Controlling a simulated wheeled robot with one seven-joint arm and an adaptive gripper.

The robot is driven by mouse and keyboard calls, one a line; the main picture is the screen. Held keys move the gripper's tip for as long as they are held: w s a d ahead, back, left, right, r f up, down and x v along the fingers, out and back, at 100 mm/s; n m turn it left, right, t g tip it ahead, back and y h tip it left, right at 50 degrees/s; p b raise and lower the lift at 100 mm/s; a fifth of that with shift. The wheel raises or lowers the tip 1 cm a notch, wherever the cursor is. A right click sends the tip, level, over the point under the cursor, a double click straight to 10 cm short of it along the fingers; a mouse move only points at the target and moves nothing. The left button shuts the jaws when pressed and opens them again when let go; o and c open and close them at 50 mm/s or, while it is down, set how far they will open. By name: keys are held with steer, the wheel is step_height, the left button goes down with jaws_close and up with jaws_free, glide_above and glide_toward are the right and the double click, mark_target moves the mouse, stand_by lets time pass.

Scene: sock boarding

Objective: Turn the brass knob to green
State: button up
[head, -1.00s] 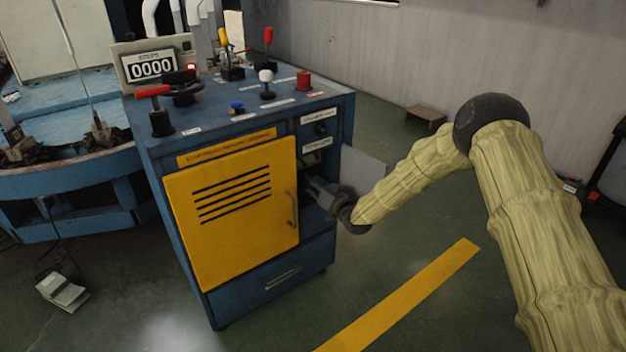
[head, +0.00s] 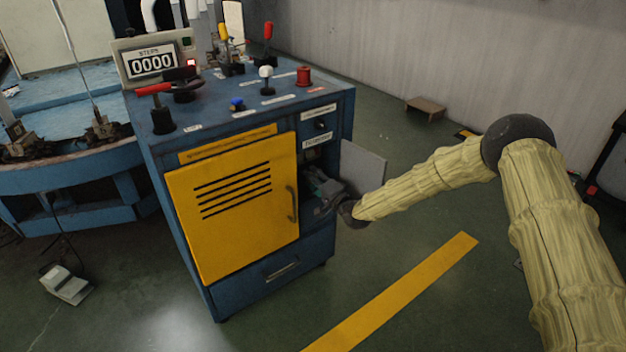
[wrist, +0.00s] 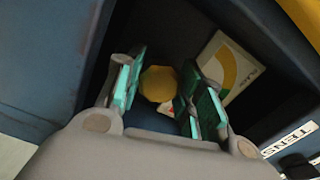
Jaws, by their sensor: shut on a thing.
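The brass knob (wrist: 158,83) is a yellow faceted knob inside the dark open compartment of the blue cabinet (head: 265,135). In the wrist view my gripper (wrist: 168,70) has its teal-padded fingers on either side of the knob, shut on it. A small red and white mark shows just below the knob. In the head view my gripper (head: 322,188) reaches into the compartment, and the knob is hidden.
A yellow louvred door (head: 235,245) is on the cabinet front, left of the compartment. A grey panel (head: 362,165) stands out at the compartment's right side. Levers and a counter (head: 152,66) reading 0000 are on top.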

steer(key=shift+d+m, duration=0.1)
steer(key=shift+m, duration=0.4)
steer(key=o, duration=1)
steer(key=shift+o, duration=0.2)
steer(key=v, duration=1.2)
